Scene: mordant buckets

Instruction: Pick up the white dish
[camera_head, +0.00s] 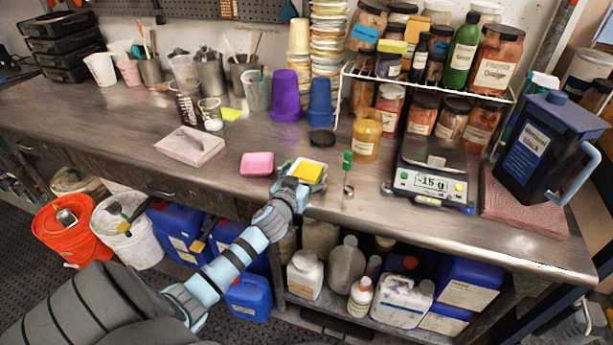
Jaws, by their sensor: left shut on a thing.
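My left gripper (295,185) is at the front of the steel bench, shut on the near edge of a pale, whitish dish (321,165). A yellow sponge-like block (308,173) sits on the dish and hides most of it. My fingers cover the near side, and I cannot tell whether the dish touches the bench or is just above it. My right gripper is not in view.
A pink sponge (257,164) lies just left of the dish. A green-topped dropper (347,172) and an amber jar (367,135) stand to its right, beyond them a scale (432,182). Purple (285,97) and blue cups (320,103) stand behind. The front-left bench (110,140) is clear.

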